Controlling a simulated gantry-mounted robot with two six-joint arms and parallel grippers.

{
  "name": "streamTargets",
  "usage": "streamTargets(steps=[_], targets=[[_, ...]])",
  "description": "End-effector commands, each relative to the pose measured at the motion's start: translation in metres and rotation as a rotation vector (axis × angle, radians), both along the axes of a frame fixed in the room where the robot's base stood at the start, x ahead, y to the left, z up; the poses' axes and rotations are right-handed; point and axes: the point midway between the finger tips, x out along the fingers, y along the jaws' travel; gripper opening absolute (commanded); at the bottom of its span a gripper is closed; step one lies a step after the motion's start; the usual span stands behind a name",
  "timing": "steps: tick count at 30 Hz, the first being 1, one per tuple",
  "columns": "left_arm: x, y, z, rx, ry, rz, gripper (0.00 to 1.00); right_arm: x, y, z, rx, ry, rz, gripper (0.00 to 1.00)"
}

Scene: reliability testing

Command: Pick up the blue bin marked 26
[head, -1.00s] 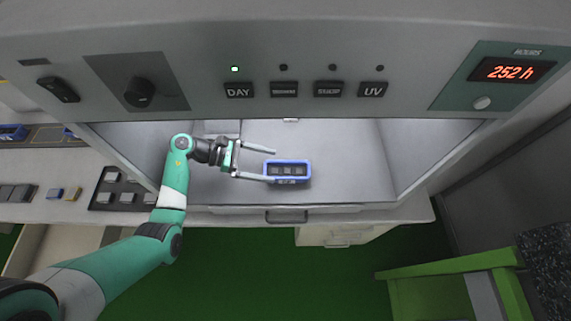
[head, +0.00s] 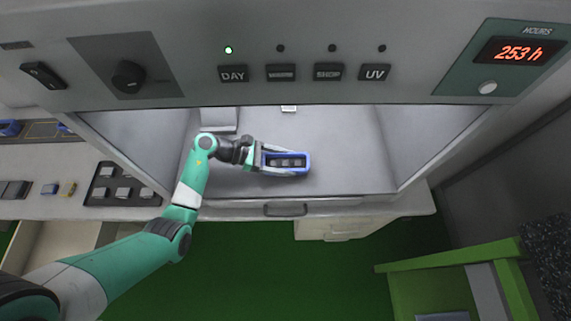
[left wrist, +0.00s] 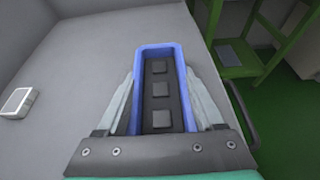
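In the left wrist view the bin (left wrist: 138,78) lies lengthwise between the fingers (left wrist: 160,78), one close by each long wall. The fingers look open around it; contact cannot be made out clearly. My right gripper is not in view.
The chamber's control panel (head: 300,40) hangs above the opening and reads 253 h. A small white-topped block (left wrist: 17,102) lies on the chamber floor. A dark tray of grey blocks (head: 122,184) stands left outside.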

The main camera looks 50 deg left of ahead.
Motion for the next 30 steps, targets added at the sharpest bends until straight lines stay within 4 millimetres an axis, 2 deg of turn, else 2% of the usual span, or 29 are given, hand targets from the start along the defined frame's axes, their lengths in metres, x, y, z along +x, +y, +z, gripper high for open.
streamTargets(steps=[1, 9, 10, 11, 16, 19, 30], targets=[[0.000, 0.000, 0.000, 0.000, 0.000, 0.000, 0.59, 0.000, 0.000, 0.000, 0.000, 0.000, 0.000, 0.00], [0.000, 0.000, 0.000, 0.000, 0.000, 0.000, 0.10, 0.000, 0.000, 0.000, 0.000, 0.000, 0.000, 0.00], [0.000, 0.000, 0.000, 0.000, 0.000, 0.000, 0.08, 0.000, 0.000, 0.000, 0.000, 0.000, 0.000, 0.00], [0.000, 0.000, 0.000, 0.000, 0.000, 0.000, 0.00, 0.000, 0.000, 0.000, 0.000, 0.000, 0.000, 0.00], [0.000, 0.000, 0.001, 0.001, -0.001, 0.000, 0.00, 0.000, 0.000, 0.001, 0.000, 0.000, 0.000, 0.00], [0.000, 0.000, 0.011, 0.001, -0.003, -0.001, 0.00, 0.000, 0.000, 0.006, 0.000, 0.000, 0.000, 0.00], [0.000, 0.000, 0.089, 0.002, -0.004, -0.001, 0.00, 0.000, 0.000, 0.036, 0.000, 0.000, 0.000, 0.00]])
